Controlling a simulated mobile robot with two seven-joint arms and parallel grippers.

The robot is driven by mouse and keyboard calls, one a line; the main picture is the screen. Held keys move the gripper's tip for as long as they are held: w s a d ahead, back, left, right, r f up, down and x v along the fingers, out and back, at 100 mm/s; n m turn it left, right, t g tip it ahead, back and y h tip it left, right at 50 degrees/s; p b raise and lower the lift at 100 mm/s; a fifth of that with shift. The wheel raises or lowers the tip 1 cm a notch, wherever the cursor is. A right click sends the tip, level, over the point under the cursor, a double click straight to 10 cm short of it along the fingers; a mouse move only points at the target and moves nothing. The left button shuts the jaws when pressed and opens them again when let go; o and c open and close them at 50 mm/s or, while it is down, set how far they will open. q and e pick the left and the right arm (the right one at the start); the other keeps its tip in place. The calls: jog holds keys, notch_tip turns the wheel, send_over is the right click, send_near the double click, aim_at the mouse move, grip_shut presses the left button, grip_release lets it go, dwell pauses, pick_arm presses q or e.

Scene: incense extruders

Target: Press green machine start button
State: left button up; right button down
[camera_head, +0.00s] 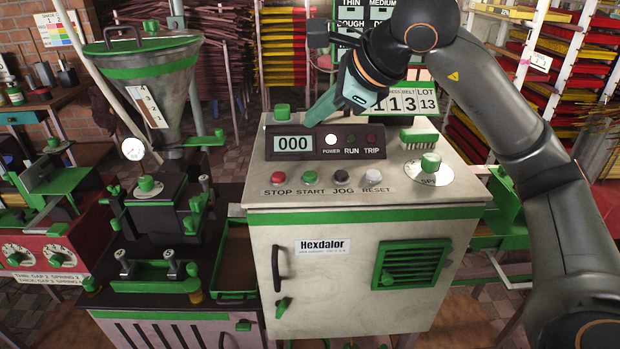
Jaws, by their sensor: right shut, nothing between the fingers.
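The green START button (309,178) is on the sloped top panel of the cream and green Hexdalor machine (345,260), between the red STOP button (278,178) and the black JOG button (340,177). My right gripper (311,117) is shut and empty. Its arm comes in from the right, and its fingers point down and left, in front of the top of the display strip. In the picture its tips are above the START button and apart from it. The button is in full view. My left gripper is not in view.
The display (293,143) reads 000; the POWER lamp (331,140) looks white and the RUN and TRIP lamps dark. A white RESET button (374,175) and a green knob (431,162) are farther right. A hopper extruder (150,85) stands left. A green brush (419,136) lies on top.

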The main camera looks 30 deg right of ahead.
jog(key=b, duration=0.4)
send_over(310, 176)
jog(key=f, duration=0.3)
jog(key=d+f, duration=0.1)
jog(key=f, duration=0.1)
jog(key=shift+s+f, duration=0.3)
jog(key=shift+f, duration=0.05)
jog(key=shift+f+b, duration=0.35)
jog(key=shift+b, duration=0.1)
jog(key=shift+f+b, duration=0.35)
jog(key=shift+f, duration=0.1)
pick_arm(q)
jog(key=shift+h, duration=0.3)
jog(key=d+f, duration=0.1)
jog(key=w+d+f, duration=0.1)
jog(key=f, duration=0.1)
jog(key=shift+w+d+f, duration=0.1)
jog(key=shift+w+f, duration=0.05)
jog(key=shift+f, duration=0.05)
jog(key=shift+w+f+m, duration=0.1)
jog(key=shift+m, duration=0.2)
pick_arm(e)
jog(key=shift+f, duration=0.1)
jog(key=shift+f, duration=0.15)
pick_arm(q)
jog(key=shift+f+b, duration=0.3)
jog(key=shift+b, duration=0.1)
pick_arm(e)
jog(key=shift+f, duration=0.3)
